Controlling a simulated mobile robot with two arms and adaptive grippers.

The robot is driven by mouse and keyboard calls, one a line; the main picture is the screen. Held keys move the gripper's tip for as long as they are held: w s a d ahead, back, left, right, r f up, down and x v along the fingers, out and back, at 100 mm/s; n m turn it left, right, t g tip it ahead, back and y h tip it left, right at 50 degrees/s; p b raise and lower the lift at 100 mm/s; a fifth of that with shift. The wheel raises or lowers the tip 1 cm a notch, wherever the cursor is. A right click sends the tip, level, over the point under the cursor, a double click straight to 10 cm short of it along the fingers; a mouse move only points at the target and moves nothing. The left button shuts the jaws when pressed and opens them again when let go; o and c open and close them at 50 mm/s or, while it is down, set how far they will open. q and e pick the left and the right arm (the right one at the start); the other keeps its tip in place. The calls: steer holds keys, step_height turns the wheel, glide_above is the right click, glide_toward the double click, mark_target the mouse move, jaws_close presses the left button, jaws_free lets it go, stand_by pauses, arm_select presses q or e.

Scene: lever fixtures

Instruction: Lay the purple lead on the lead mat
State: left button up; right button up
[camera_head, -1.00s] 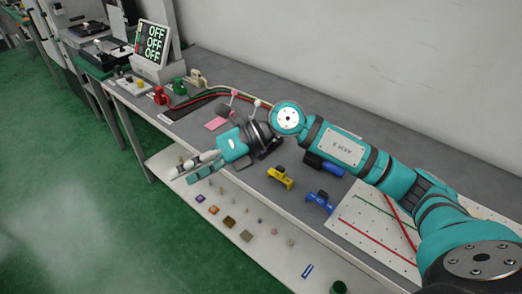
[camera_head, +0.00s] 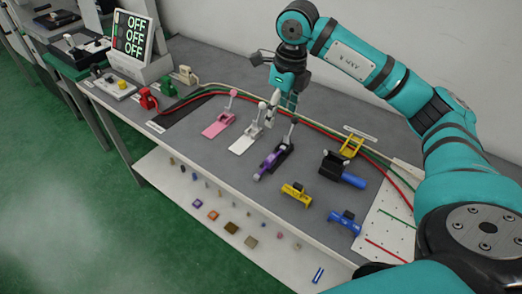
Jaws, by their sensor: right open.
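A purple part (camera_head: 266,166), which looks like the purple lead, lies on or against a black lever fixture in the middle of the bench. I cannot tell whether it is separate from that fixture. A dark strip (camera_head: 180,114) lies near the front left of the bench; I cannot tell for sure whether it is the lead mat. My right gripper (camera_head: 282,102) is open and points down above the back of the bench, behind the white and black levers. It looks empty and apart from the purple part. My left gripper is out of view.
A pink lever fixture (camera_head: 218,123) and a white one (camera_head: 246,140) stand left of the purple part. Yellow (camera_head: 296,194) and blue (camera_head: 345,221) items stand to its right. A display (camera_head: 134,35) reads OFF on every line.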

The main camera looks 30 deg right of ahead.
steer(key=p, duration=0.1)
glide_toward(271, 157)
step_height(271, 157, down, 3)
steer(key=shift+r, duration=0.1)
steer(key=shift+w+f+p, duration=0.1)
steer(key=shift+f+p, duration=0.2)
steer(key=shift+f, duration=0.5)
steer(key=f, duration=0.1)
steer(key=f+p, duration=0.1)
steer(key=f, duration=0.1)
steer(key=shift+w+a+f, duration=0.25)
steer(key=shift+f, duration=0.55)
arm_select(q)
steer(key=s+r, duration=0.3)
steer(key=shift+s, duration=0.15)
arm_select(e)
steer(key=c, duration=1.1)
steer(key=shift+c, duration=0.2)
